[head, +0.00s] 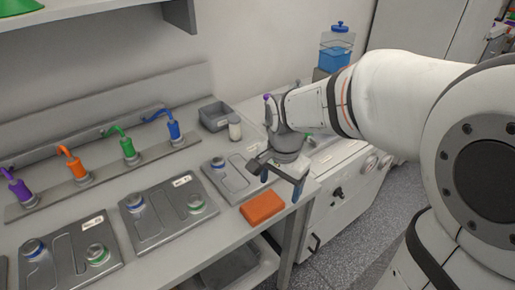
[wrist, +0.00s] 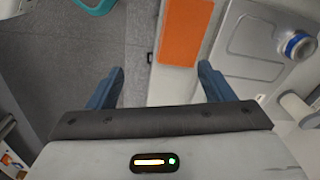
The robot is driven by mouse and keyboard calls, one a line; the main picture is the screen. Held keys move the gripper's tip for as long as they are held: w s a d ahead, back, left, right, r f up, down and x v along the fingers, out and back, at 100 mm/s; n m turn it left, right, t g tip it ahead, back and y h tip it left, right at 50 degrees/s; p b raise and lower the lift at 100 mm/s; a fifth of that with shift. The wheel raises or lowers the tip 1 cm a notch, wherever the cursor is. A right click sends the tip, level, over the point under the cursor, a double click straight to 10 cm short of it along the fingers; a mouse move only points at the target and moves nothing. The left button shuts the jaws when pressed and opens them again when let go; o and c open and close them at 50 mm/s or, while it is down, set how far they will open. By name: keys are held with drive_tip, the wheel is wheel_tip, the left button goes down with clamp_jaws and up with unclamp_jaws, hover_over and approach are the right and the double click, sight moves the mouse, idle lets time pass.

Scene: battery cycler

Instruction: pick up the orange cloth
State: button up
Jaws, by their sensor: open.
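The orange cloth (head: 262,208) is a flat folded rectangle lying on the grey bench near its front right corner. It also shows in the wrist view (wrist: 185,32) at the top, ahead of the fingers and between their lines, nearer the right one. My gripper (head: 281,186) is open and empty, pointing down above the bench corner, just beyond and to the right of the cloth in the head view. In the wrist view my gripper's two blue fingers (wrist: 160,80) stand wide apart with nothing between them. The fingers appear apart from the cloth.
A grey tray plate (head: 228,186) with a round blue-ringed fitting lies left of the cloth. A small white jar (head: 235,128) and a grey bin (head: 214,115) stand behind. A white cabinet (head: 340,195) adjoins the bench on the right. Open floor (head: 325,268) lies in front.

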sight(264, 203)
drive_tip(key=w+a+m, duration=0.1)
drive_tip(key=a+f+m, duration=0.1)
drive_tip(key=w+a+f, duration=0.1)
drive_tip(key=shift+w+a+m+g, duration=0.3)
drive_tip(key=shift+w+a+m, duration=0.05)
drive_tip(key=shift+m, duration=0.05)
drive_tip(key=shift+a+f, duration=0.1)
drive_tip(key=shift+f, duration=0.2)
drive_tip(key=f, duration=0.7)
drive_tip(key=shift+d+f, duration=0.1)
drive_tip(key=shift+d, duration=0.1)
drive_tip(key=shift+s, duration=0.1)
drive_tip(key=c, duration=0.7)
